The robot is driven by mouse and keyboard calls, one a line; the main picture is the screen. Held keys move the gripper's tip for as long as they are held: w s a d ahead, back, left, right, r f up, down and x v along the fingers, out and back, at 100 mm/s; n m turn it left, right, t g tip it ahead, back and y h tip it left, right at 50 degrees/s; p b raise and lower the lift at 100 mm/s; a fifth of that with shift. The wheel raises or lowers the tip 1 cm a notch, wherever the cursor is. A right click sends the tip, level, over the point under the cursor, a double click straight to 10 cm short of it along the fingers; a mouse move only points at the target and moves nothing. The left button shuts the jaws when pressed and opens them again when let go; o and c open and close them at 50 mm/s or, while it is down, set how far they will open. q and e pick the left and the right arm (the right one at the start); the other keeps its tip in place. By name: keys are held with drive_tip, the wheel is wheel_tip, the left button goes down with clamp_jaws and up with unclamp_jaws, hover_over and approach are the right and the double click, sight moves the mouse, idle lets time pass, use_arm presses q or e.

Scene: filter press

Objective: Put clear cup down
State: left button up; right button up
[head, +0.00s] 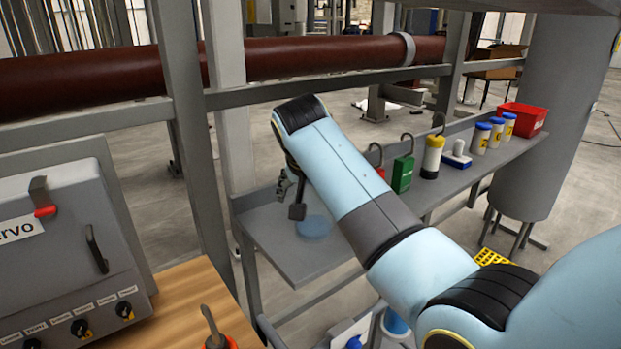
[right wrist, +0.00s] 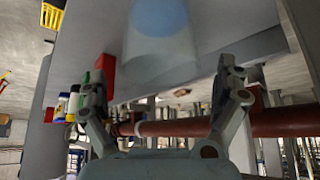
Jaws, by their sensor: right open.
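The clear cup (right wrist: 160,45) is see-through with a blue tint and stands on the grey shelf (head: 285,255). In the head view only a blue round patch of it (head: 314,228) shows clearly, just beside my right gripper (head: 296,203). In the right wrist view my right gripper (right wrist: 160,92) is open, with one finger to each side of the cup's line and gaps between the fingers and the cup. The cup's near end lies by the fingertips; its exact depth between them is hard to tell. My left gripper is not in view.
Along the shelf stand a green block with a hook (head: 402,174), a yellow-black bottle (head: 432,157), white jars (head: 480,138) and a red bin (head: 523,119). A grey post (head: 182,110) and brown pipe (head: 320,55) are behind. A control box (head: 60,250) is at left.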

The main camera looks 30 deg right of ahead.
drive_tip(key=v, duration=0.8)
drive_tip(key=shift+s+r, duration=0.25)
drive_tip(key=shift+r, duration=0.05)
drive_tip(key=shift+a, duration=0.15)
